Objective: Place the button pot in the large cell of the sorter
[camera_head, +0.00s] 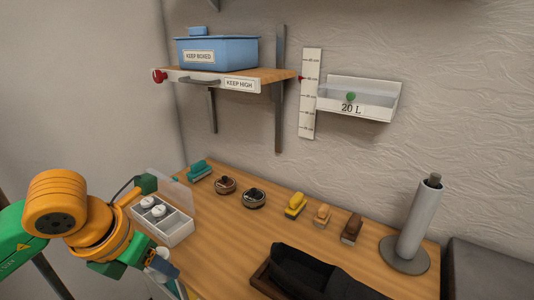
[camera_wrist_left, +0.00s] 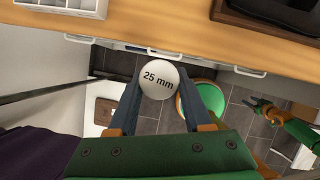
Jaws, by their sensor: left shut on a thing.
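The button pot (camera_wrist_left: 160,80) shows a round white top marked "25 mm" in the left wrist view. My left gripper (camera_wrist_left: 160,88) is shut on it, one finger on each side. In the head view my left gripper (camera_head: 162,266) is low in front of the table's near left edge, and the pot is mostly hidden there. The sorter (camera_head: 176,237) is a white divided box with a raised clear lid on the table, beyond the gripper. Two white round pots sit in its cells. Part of the sorter (camera_wrist_left: 62,8) shows in the left wrist view. My right gripper (camera_wrist_left: 262,108) is small there.
A dark tray (camera_head: 262,282) is at the front, and a grey post (camera_head: 416,220) at the right. A shelf with a blue box (camera_head: 217,52) hangs above.

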